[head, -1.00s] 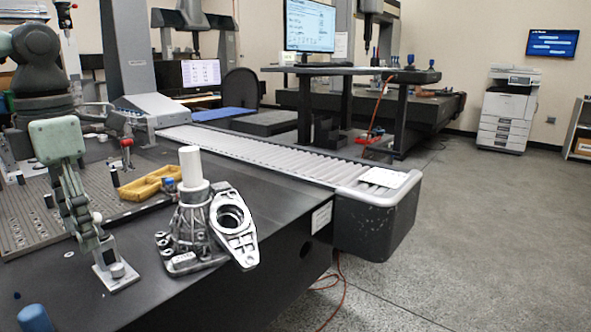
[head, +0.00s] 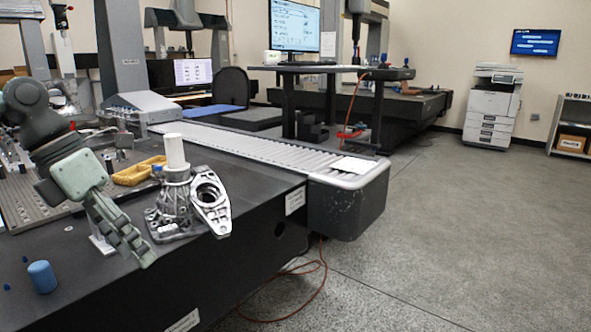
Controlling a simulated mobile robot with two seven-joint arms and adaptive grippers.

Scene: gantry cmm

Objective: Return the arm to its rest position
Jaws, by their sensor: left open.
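My left arm comes in from the left edge in the head view. Its green gripper (head: 132,243) hangs down at an angle over the front of the dark table (head: 245,230). The gripper is open, its fingers overlapping in this side view, and I see nothing between them. A white cylinder (head: 175,152) stands upright on the casting. A flat metal bracket (head: 211,203) leans at its right side. My right gripper is not in view.
A blue cylinder (head: 41,277) stands at the front left. A yellow tray (head: 137,172) lies behind the gripper beside a perforated plate (head: 30,203). A roller conveyor (head: 250,147) runs along the table's far side. Open floor (head: 450,240) lies to the right.

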